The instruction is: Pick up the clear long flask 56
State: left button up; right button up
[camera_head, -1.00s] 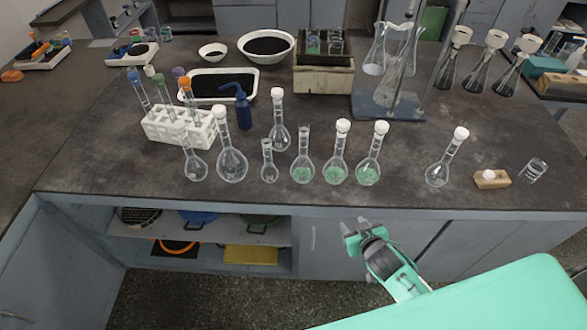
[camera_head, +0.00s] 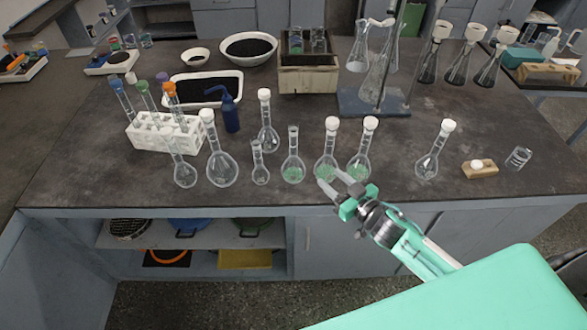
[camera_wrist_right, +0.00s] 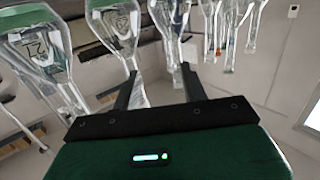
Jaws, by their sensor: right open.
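Clear flasks stand on the dark bench: a slim one (camera_head: 184,174), a large white-capped one (camera_head: 222,169), a small one (camera_head: 260,175), a white-capped one behind (camera_head: 269,140) and another white-capped one at right (camera_head: 427,166). No number 56 is readable, so I cannot tell which is flask 56. Three flasks with green liquid (camera_head: 293,172) stand in the middle. My right gripper (camera_head: 335,182) is open and empty at the bench's front edge, before the green flasks. In the right wrist view its fingers (camera_wrist_right: 157,88) point toward several upside-down-looking flasks (camera_wrist_right: 118,30). My left gripper is out of view.
A white rack (camera_head: 160,135) with tubes and a blue wash bottle (camera_head: 230,112) stand behind the left flasks. A stand (camera_head: 375,104) with glassware is behind. A wooden block (camera_head: 480,170) and a small beaker (camera_head: 518,158) are at right.

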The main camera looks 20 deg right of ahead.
aim_at(294, 151)
jog(key=w+a+y+p, duration=0.1)
jog(key=w+a, duration=0.1)
jog(key=w, duration=0.2)
jog(key=w+a+r+n+p, duration=0.1)
jog(key=w+a, duration=0.2)
jog(key=w, duration=0.1)
jog(key=w+a+y+p, duration=0.1)
jog(key=w+a, duration=0.1)
jog(key=w, duration=0.2)
jog(key=shift+w+a+r+n+y, duration=0.2)
jog(key=shift+w+r+n+y, duration=0.05)
jog(key=shift+n+y, duration=0.05)
grip_shut()
